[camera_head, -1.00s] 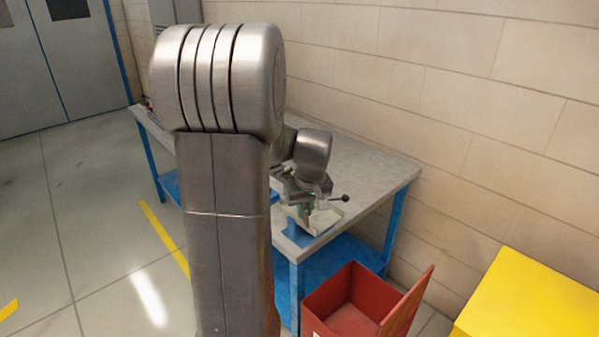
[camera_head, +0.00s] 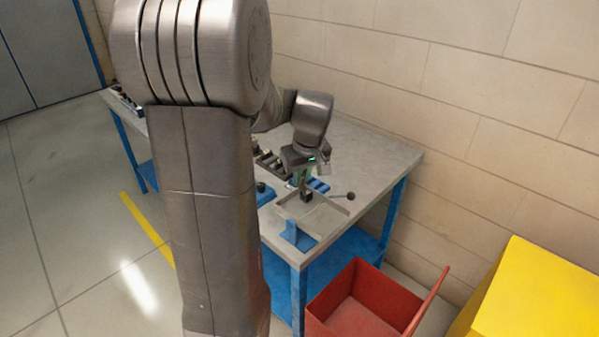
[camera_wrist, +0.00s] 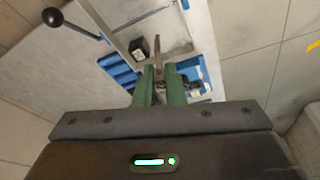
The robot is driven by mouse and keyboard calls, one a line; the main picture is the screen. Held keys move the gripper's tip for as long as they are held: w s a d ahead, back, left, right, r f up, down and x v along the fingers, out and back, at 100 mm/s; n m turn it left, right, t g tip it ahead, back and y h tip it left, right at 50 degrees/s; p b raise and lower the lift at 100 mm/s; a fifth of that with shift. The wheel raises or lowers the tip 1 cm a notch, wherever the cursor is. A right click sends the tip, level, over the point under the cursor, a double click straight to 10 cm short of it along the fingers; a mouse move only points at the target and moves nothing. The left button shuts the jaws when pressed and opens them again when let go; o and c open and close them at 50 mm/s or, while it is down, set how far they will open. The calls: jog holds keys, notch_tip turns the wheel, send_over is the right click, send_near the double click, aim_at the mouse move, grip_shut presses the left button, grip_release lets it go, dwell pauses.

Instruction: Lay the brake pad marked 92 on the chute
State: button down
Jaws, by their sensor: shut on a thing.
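My gripper (camera_head: 301,181) is over the near end of the bench, pointing down at the chute. In the wrist view its two green fingers (camera_wrist: 159,76) are shut on a thin grey-brown piece (camera_wrist: 158,48), seen nearly edge-on, probably the brake pad. No number is readable on it. The chute (camera_head: 327,224) is a pale grey tray with raised edges at the bench corner; it also shows in the wrist view (camera_wrist: 180,20). A small black block (camera_wrist: 139,48) is beside the held piece, at the chute. I cannot tell whether the held piece touches the chute.
A lever with a black ball knob (camera_head: 350,196) sticks out beside the chute. Blue holders (camera_head: 318,185) and dark parts stand behind it on the bench (camera_head: 385,160). An open red bin (camera_head: 365,312) and a yellow box (camera_head: 535,295) stand on the floor in front.

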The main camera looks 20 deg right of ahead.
aim_at(302, 191)
jog(key=shift+f+b, duration=2)
jog(key=shift+f, duration=0.95)
jog(key=shift+f+b, duration=0.55)
jog(key=shift+f, duration=0.15)
jog(key=shift+f, duration=0.35)
jog(key=c, duration=1.4)
grip_release()
jog(key=shift+c, duration=0.2)
